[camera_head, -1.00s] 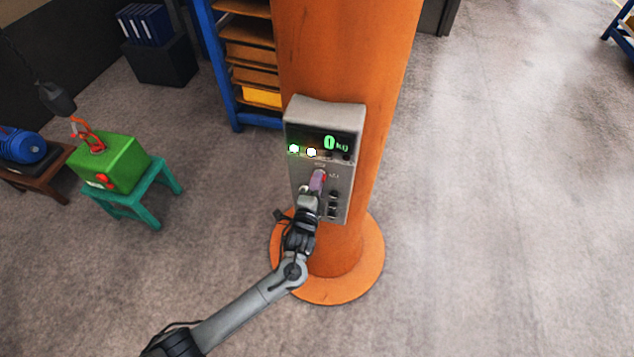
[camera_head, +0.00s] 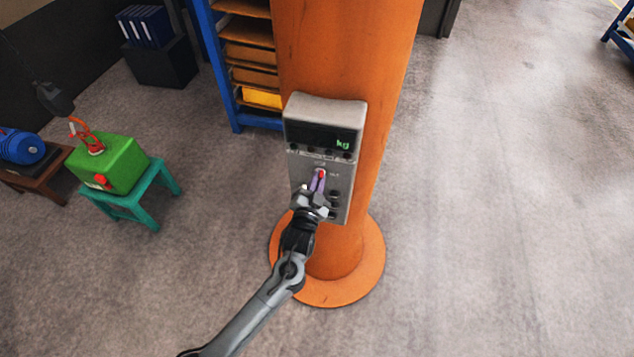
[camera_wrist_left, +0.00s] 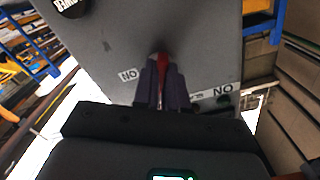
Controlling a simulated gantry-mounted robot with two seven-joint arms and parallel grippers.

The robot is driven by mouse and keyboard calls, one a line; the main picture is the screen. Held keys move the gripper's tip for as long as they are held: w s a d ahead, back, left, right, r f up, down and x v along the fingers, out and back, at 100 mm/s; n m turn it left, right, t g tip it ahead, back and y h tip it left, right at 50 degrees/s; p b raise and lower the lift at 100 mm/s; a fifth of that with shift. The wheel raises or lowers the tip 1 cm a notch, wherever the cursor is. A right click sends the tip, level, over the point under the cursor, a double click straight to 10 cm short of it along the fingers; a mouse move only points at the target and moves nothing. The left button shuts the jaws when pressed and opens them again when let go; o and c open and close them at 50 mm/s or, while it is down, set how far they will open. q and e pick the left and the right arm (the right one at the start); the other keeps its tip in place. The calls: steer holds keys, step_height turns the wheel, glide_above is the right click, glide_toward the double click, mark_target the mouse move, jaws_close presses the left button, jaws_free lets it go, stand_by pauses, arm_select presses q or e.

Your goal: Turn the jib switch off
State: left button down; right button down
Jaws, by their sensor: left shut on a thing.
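The jib switch is a small red lever (camera_head: 322,174) on the front of a grey control box (camera_head: 345,185) fixed to an orange column. My left gripper (camera_head: 318,182) has purple fingertips and is at the lever, shut on it. In the left wrist view the red lever (camera_wrist_left: 161,66) shows between the purple fingers (camera_wrist_left: 162,85), against the grey panel. The box's display (camera_head: 325,136) shows only green "kg" letters, and the lamps under it are dark. My right gripper is not in view.
The orange column (camera_head: 345,60) stands on a round orange base (camera_head: 370,265). A green box (camera_head: 118,163) sits on a teal stool (camera_head: 150,195) at the left. A blue shelf rack (camera_head: 214,65) stands behind. The floor at the right is clear.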

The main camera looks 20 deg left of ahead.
arm_select(q)
steer(key=n+b, duration=0.1)
steer(key=n, duration=0.5)
stand_by(0.5)
steer(key=c, duration=1.2)
jaws_free()
steer(key=s, duration=0.3)
steer(key=s+d+b, duration=0.1)
steer(key=s, duration=0.3)
steer(key=s+b, duration=0.1)
steer(key=s, duration=0.2)
steer(key=shift+s+d, duration=0.2)
steer(key=shift+s, duration=0.15)
